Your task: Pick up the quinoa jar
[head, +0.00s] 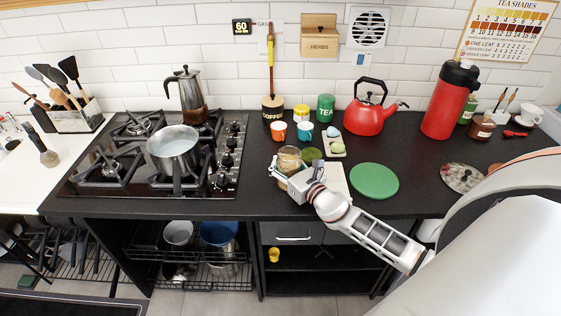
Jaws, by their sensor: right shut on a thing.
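The quinoa jar (289,158), a glass jar with pale tan contents, stands upright at the front of the black counter, right of the hob. My right gripper (285,179) comes in from the lower right and is shut around the lower part of the jar. The gripper hides part of the jar's lower side, and I cannot tell whether the jar's base touches the counter. My left gripper is not in view.
A white board (335,180) lies beside the gripper, with a green round plate (374,181) to its right. Orange (278,131) and teal (304,132) cups stand behind the jar. A steel pot (173,148) sits on the hob. A red kettle (369,112) stands behind.

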